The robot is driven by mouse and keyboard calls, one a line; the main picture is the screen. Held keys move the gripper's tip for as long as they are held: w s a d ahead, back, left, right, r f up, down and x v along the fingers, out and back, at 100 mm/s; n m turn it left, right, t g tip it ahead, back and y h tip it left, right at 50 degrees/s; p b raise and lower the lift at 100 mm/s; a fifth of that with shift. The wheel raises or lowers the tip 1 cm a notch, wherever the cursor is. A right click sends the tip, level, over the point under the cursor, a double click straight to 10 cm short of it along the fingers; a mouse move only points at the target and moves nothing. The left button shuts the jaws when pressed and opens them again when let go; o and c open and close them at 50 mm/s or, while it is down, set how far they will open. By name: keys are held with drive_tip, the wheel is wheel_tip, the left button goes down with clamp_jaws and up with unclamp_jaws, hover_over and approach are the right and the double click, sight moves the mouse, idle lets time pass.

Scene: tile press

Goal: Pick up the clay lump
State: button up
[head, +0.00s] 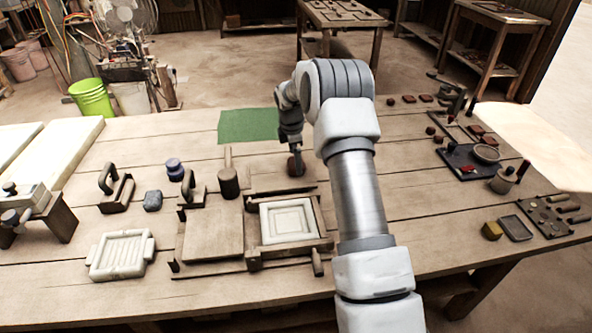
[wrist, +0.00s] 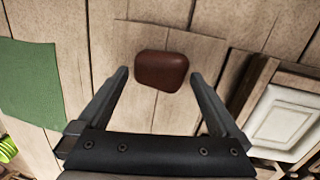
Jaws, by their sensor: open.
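The clay lump (wrist: 161,71) is a reddish-brown rounded block on the wooden table. In the head view the lump (head: 296,166) sits just right of the green mat's lower edge, partly covered by my gripper. My gripper (head: 295,150) points down at it. In the wrist view my gripper (wrist: 158,78) is open, with one finger to each side of the lump. Gaps show between the fingers and the lump, and nothing is held. I cannot tell how far the fingertips are above the table.
A green mat (head: 248,125) lies behind and left of the lump. The tile press with a white mould (head: 288,221) stands in front of it. A wooden mallet (head: 228,181) is to the left. Trays and tools, including a dark blue tray (head: 466,163), lie at the right.

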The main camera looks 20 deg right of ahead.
wheel_tip(320, 180, down, 2)
drive_tip(key=shift+w+d+f, duration=0.1)
drive_tip(key=shift+w+d, duration=0.05)
drive_tip(key=c, duration=1.4)
